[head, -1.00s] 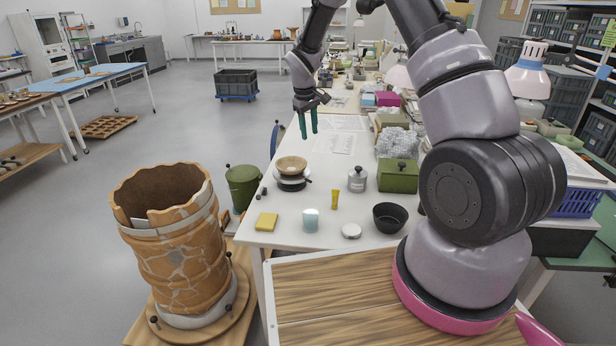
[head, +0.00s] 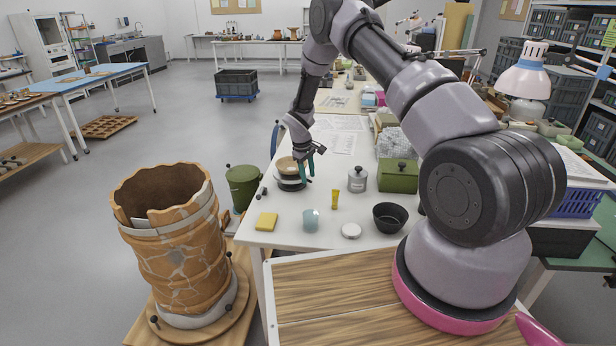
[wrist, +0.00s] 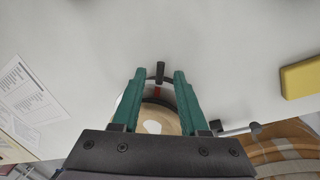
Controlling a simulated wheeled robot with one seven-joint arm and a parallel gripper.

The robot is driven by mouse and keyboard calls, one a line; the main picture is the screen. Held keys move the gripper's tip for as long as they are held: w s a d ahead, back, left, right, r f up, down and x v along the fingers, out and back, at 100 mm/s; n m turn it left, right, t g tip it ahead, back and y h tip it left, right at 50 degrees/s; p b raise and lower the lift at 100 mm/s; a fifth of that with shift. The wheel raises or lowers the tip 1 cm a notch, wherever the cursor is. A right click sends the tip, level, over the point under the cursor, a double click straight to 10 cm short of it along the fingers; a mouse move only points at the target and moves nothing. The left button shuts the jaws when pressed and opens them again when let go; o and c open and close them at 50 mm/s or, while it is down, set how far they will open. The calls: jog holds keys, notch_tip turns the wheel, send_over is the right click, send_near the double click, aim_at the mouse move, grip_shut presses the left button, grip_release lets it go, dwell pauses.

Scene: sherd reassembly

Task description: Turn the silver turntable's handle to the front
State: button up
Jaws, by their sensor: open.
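The silver turntable (head: 291,186) stands on the white table near its left edge, with a tan bowl (head: 286,165) on top. In the wrist view, the bowl (wrist: 160,119) is partly hidden behind my gripper. The handle is a short black grip (wrist: 160,72) sticking out from the turntable, with a red mark near its inner end. My gripper (head: 307,171) is at the right side of the turntable, pointing down. In the wrist view its teal fingers (wrist: 159,76) are apart, with the black grip between their tips. Contact cannot be told.
A yellow sponge (head: 266,221), pale blue cup (head: 311,221), yellow tube (head: 335,199) and grey canister (head: 357,180) stand around. A green lidded pot (head: 243,187) is left of the table. A large cracked vessel (head: 178,255) stands at the front left.

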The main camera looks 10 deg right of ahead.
jog(key=shift+f, duration=0.35)
jog(key=shift+d, duration=0.1)
grip_shut()
dwell(1.1)
